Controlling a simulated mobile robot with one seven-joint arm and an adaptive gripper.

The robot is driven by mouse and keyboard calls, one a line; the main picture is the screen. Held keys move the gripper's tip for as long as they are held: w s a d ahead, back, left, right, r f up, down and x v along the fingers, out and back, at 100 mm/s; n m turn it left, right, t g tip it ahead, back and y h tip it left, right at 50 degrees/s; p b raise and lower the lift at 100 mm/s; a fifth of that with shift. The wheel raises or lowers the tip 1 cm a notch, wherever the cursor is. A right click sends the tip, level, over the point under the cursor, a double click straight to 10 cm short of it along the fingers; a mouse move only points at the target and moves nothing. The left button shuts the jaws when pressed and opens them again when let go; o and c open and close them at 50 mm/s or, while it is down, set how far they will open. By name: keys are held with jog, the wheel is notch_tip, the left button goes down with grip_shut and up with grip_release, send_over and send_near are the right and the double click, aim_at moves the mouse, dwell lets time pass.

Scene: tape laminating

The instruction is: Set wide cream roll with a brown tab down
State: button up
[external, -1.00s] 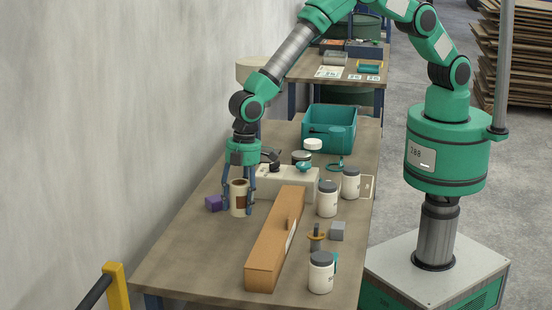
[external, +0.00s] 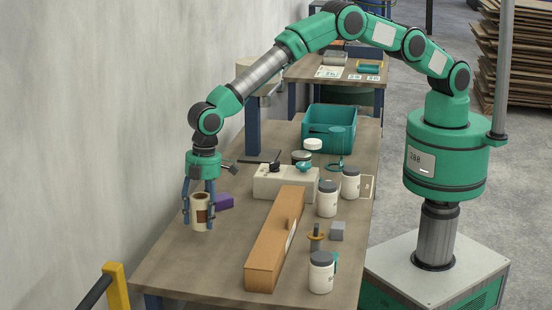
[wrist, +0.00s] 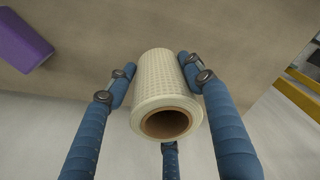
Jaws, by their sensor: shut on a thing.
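The wide cream roll (external: 198,222) has a brown tab (external: 202,216) on its side in the external view. My gripper (external: 199,215) is shut on it, with blue fingers on both sides, over the left part of the table. The roll is upright in the external view; whether its bottom touches the table I cannot tell. In the wrist view the cream roll (wrist: 163,90) shows its textured side and its open brown core, between the blue fingers of my gripper (wrist: 160,82). The tab is hidden there.
A purple block (external: 224,202) lies just right of the roll; it also shows in the wrist view (wrist: 22,38). A long cardboard box (external: 272,245), a cream machine (external: 285,184) and several white jars (external: 327,200) stand further right. Bare table (external: 185,265) lies in front.

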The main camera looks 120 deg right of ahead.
jog(key=shift+w, duration=0.8)
jog(key=shift+f+b, duration=0.65)
jog(key=shift+f, duration=1.15)
jog(key=shift+f, duration=0.1)
jog(key=o, duration=1.2)
jog(key=shift+o, duration=0.2)
notch_tip(320, 180, up, 12)
jog(key=s+p, duration=0.1)
jog(key=p, duration=0.1)
jog(key=shift+s+d+p, duration=0.15)
jog(key=shift+s+p, duration=0.1)
jog(key=shift+p, duration=0.1)
